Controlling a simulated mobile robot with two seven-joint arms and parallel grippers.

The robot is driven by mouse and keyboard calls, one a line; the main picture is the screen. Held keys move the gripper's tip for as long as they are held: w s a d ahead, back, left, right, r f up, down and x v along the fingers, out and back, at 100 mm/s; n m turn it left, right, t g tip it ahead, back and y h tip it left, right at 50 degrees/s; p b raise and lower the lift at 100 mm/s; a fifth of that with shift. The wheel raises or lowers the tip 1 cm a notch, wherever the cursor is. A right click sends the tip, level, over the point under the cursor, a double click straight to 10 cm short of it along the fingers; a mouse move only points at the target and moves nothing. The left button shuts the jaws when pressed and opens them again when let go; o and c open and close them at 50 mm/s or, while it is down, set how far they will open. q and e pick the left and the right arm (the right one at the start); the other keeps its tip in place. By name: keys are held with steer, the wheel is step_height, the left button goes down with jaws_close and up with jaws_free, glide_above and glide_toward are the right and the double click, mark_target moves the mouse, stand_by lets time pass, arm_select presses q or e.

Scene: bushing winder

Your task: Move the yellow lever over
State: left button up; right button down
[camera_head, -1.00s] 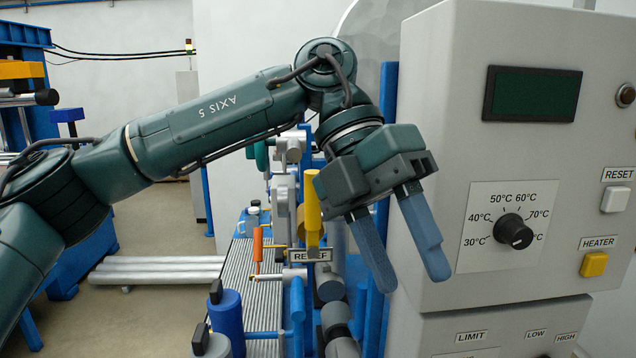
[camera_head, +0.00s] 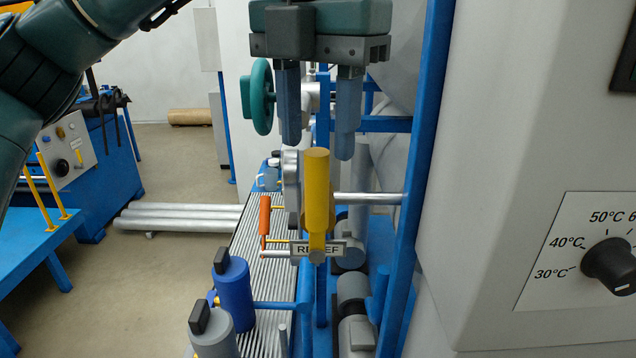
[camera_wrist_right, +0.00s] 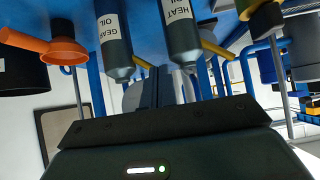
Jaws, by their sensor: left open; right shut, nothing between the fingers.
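The yellow lever (camera_head: 317,195) stands upright in the middle of the head view. Its lower end is at a sign (camera_head: 334,249) that reads RELIEF, partly hidden by the lever. My left gripper (camera_head: 318,148) points down with its two fingers spread. In the picture its fingertips are on either side of the lever's top; I cannot tell whether they are at the lever's depth. No contact shows. My right gripper (camera_wrist_right: 156,88) is shut and empty in the right wrist view, away from the lever.
A blue upright post (camera_head: 417,200) and the grey control cabinet (camera_head: 500,130) stand right of the lever. An orange handle (camera_head: 265,215) and a green handwheel (camera_head: 262,97) are to its left. Oil bottles (camera_wrist_right: 182,40) show in the right wrist view.

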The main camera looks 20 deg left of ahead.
mark_target(318, 187)
arm_select(q)
step_height(318, 187, down, 7)
steer(key=shift+w+r, duration=0.1)
steer(key=shift+c, duration=0.5)
jaws_close()
